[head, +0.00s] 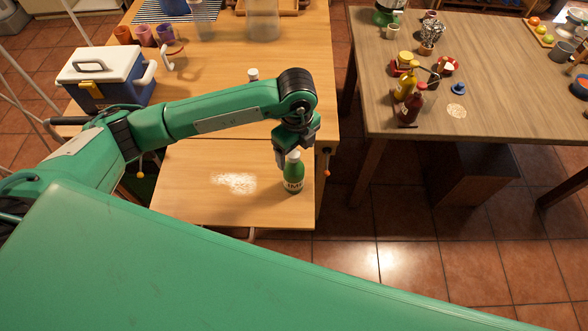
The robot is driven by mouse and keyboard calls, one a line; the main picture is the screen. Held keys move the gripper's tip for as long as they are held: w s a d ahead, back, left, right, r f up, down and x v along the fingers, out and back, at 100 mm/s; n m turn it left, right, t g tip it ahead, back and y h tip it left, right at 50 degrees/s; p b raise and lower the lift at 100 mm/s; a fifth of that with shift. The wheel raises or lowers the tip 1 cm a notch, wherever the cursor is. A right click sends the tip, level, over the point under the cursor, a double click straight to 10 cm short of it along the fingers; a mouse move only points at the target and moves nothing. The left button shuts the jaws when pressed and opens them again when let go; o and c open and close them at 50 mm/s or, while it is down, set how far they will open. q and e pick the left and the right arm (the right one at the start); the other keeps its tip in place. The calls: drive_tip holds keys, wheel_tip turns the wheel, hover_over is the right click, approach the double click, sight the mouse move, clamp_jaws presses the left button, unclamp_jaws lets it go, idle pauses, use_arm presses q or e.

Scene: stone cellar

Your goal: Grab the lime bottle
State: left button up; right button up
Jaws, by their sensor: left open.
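The lime bottle (293,174) is green with a pale cap and a light label with dark letters. It stands upright on the low wooden shelf (190,195), near that shelf's right edge. My left gripper (293,152) is right above the bottle, pointing down, with its fingers at the cap. The gripper is open; whether the fingers touch the cap I cannot tell. My right gripper is not in view.
A blue and white cooler (105,77), several cups (144,36) and a clear container (263,20) stand on the wooden table. A second table (480,60) at right holds bottles (411,103). Tiled floor lies between.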

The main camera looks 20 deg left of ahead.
sight(294, 171)
use_arm(q)
drive_tip(key=shift+s+a+f+p, duration=0.1)
drive_tip(key=shift+f+p, duration=0.4)
drive_tip(key=f+p, duration=0.1)
drive_tip(key=f, duration=0.2)
drive_tip(key=shift+a+f+p, duration=0.2)
drive_tip(key=shift+p, duration=0.1)
drive_tip(key=shift+f, duration=0.5)
drive_tip(key=c, duration=1.7)
drive_tip(key=shift+r, duration=0.1)
